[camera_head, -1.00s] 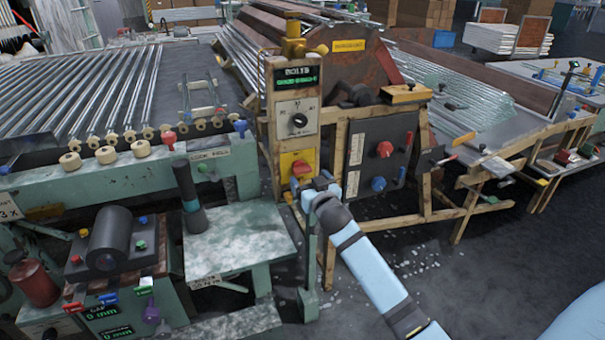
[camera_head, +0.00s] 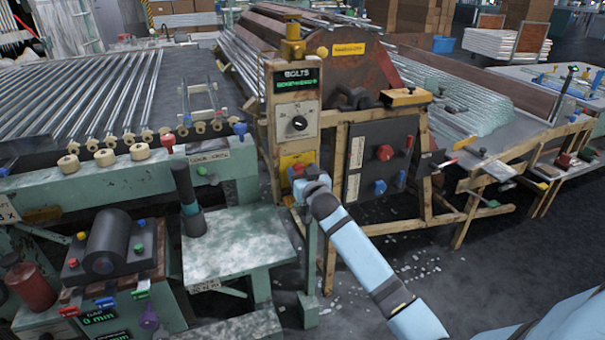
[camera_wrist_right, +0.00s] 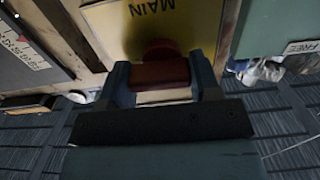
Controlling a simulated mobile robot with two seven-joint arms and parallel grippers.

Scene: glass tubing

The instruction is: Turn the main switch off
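The main switch (camera_wrist_right: 158,74) has a red handle on a yellow plate (camera_wrist_right: 184,28) that reads "MAIN". The plate sits on a wooden post below a dial panel, and it also shows in the head view (camera_head: 289,160). My right gripper (camera_wrist_right: 160,80) is in front of the plate. In the head view my right gripper (camera_head: 305,184) covers most of the switch. My left gripper is not in view.
Above the switch are a black dial (camera_head: 299,123) and a lit "BOLTS" display (camera_head: 296,84). A dark panel (camera_head: 380,160) with red and blue knobs stands to the right. A green table (camera_head: 235,240) stands to the left.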

